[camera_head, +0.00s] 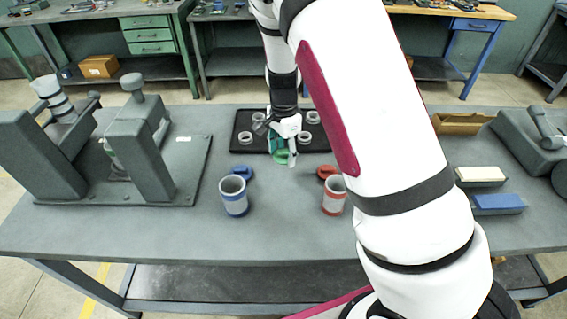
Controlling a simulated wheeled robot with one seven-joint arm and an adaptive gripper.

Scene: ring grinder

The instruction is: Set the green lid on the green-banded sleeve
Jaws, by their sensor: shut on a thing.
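My gripper (285,147) points down over the front edge of the black tray, near the middle of the table. It is shut on the green lid (282,158), which shows just below the fingers. A teal-green patch shows beside the fingers on the left; I cannot tell what it belongs to. I cannot make out the green-banded sleeve; the gripper or arm may hide it. Whether the lid touches anything below is not clear.
The black tray (240,152) holds several grey rings. A grey fixture (140,155) stands left.

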